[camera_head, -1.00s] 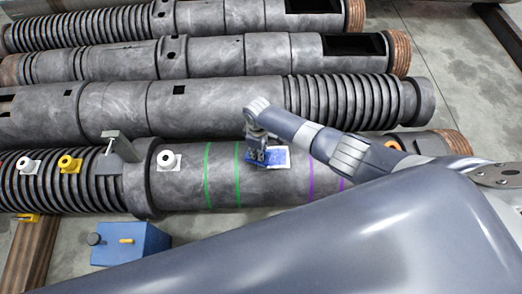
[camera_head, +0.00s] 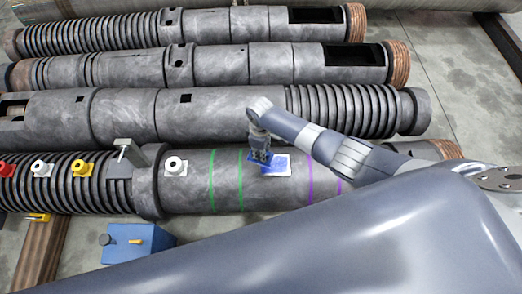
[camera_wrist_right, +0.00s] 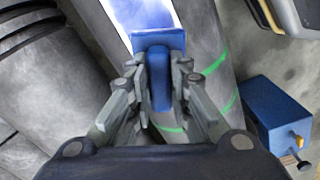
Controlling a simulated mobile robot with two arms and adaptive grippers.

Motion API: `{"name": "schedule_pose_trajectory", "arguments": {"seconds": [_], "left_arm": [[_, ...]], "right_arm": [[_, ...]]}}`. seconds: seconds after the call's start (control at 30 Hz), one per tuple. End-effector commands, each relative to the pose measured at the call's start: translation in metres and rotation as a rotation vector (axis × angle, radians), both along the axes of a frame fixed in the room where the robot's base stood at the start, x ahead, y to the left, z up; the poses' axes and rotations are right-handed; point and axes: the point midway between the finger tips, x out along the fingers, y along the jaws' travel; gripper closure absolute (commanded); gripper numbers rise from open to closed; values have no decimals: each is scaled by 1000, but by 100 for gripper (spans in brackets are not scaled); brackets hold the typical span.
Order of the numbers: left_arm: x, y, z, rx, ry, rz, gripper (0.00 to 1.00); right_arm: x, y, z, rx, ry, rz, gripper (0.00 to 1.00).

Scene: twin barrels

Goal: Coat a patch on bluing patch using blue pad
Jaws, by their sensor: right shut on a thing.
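The bluing patch (camera_head: 278,166) is a small pale rectangle on the upper side of the nearest dark barrel, between green and purple rings. Blue colour covers much of its visible surface, with white at the edges. In the right wrist view the patch (camera_wrist_right: 145,14) shows blue with white borders. My right gripper (camera_head: 260,147) is shut on the blue pad's handle (camera_wrist_right: 158,80). The blue pad (camera_head: 259,157) is at the patch's upper left edge and hides part of it. I cannot tell whether pad and patch touch. My left gripper is out of view.
The nearest barrel (camera_head: 232,193) carries red, white and yellow fittings and a grey bracket at left. A blue box (camera_head: 138,243) with a yellow part stands in front. More ribbed barrels (camera_head: 220,110) lie behind. My own large grey-blue arm fills the lower right.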

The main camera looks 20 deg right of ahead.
Motion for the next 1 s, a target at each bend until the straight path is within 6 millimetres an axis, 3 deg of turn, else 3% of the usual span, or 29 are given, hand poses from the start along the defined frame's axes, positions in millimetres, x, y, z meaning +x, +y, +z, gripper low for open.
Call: {"name": "schedule_pose_trajectory", "arguments": {"seconds": [0.17, 0.53, 0.87, 1.0], "left_arm": [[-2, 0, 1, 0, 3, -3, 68], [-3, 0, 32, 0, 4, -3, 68], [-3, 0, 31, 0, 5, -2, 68], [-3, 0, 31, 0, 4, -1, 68]], "right_arm": [[0, 0, 1, 0, 0, 0, 100], [0, 0, 31, 1, -1, 1, 100], [1, 0, 31, 0, -1, -2, 100], [15, 1, 53, 0, -8, -61, 100]]}}
